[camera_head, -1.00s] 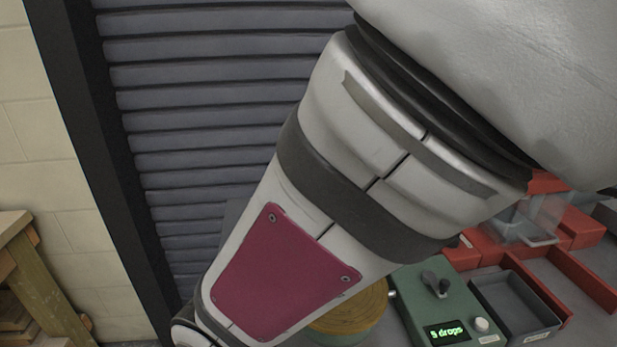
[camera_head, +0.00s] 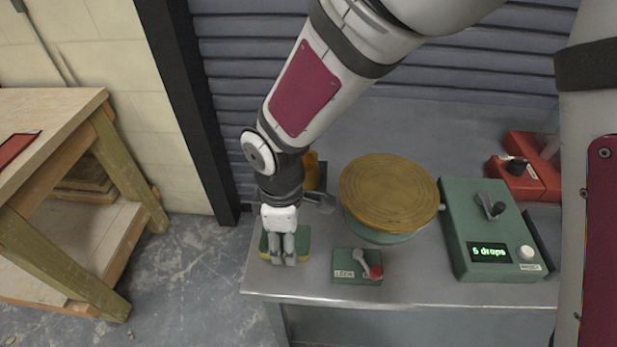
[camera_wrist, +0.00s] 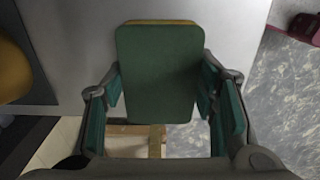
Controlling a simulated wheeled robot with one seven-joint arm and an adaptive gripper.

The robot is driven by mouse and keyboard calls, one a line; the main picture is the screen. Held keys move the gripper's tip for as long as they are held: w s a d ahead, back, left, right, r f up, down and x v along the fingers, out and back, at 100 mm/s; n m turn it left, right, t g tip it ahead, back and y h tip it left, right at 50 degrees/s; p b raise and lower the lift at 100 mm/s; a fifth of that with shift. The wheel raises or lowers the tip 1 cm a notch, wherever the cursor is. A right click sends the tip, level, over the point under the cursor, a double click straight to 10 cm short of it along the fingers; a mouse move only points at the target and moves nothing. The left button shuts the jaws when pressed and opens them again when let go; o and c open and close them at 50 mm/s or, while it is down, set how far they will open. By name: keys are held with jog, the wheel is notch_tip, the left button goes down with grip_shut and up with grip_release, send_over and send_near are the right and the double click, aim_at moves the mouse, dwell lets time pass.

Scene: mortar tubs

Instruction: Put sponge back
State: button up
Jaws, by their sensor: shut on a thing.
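The sponge (camera_head: 303,240) is green with a yellow layer and sits at the front left corner of the grey metal bench. My gripper (camera_head: 284,258) points down over it in the head view. In the wrist view the sponge (camera_wrist: 160,72) lies between the two fingers of my gripper (camera_wrist: 160,100), its green face toward the camera and a yellow edge at the top. The fingers are shut on its sides. I cannot tell whether its underside touches the bench.
A green box with a red-tipped lever (camera_head: 357,266) stands just right of the sponge. Behind it is a round tub with a yellow-brown lid (camera_head: 388,193). A green box reading "5 drops" (camera_head: 490,235) stands farther right. The bench (camera_head: 400,289) ends just left of the sponge.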

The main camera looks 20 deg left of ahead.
jog(key=shift+f, duration=0.15)
jog(key=o, duration=1.1)
